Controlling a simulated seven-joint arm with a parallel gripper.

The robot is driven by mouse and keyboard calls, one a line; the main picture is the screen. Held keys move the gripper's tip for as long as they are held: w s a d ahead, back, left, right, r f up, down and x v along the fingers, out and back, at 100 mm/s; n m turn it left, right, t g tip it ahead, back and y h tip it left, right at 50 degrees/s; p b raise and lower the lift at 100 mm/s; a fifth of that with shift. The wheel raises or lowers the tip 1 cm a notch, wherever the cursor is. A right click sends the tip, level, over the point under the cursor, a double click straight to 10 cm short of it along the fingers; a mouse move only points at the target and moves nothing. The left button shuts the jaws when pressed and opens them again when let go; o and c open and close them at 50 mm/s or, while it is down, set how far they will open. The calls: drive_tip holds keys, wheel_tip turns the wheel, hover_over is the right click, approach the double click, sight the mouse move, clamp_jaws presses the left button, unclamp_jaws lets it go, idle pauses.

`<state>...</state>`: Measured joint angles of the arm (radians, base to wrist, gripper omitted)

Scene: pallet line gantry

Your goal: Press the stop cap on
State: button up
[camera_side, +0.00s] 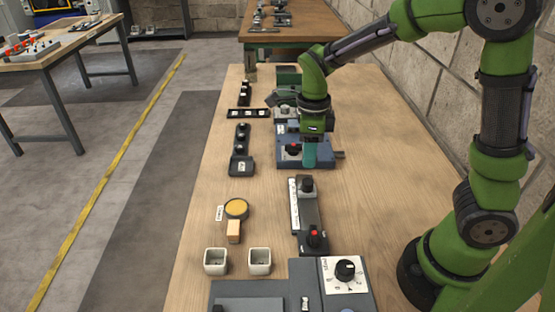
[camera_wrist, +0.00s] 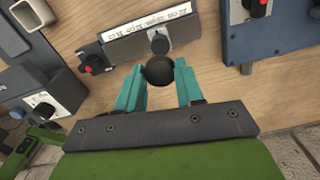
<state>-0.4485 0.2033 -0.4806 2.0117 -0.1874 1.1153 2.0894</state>
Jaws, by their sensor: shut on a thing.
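My gripper (camera_wrist: 160,88) is shut on a dark round cap (camera_wrist: 159,71), seen between its teal fingertips in the wrist view. It looks like the stop cap; its underside is hidden. In the side view my gripper (camera_side: 310,155) is at the right part of a blue-grey unit (camera_side: 302,162) with a red button (camera_side: 293,149), and the held cap cannot be made out. A narrow panel (camera_side: 308,215) with a white label strip lies nearer the camera. It carries a black knob (camera_side: 307,185) and a red knob (camera_side: 314,237); they also show in the wrist view.
A grey console with a black dial (camera_side: 345,270) stands at the table's near end. Two white cups (camera_side: 216,261) and (camera_side: 260,261), a wooden block (camera_side: 234,232) and a round yellow-topped part (camera_side: 236,208) are at the left. Dark racks (camera_side: 241,165) stand farther back. Bare wood lies right of the panel.

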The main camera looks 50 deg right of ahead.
sight(307, 182)
drive_tip(key=shift+f, duration=2.9)
drive_tip(key=shift+f, duration=0.15)
drive_tip(key=o, duration=1.1)
drive_tip(key=shift+o, duration=0.2)
drive_tip(key=o, duration=0.4)
drive_tip(key=shift+r, duration=3.55)
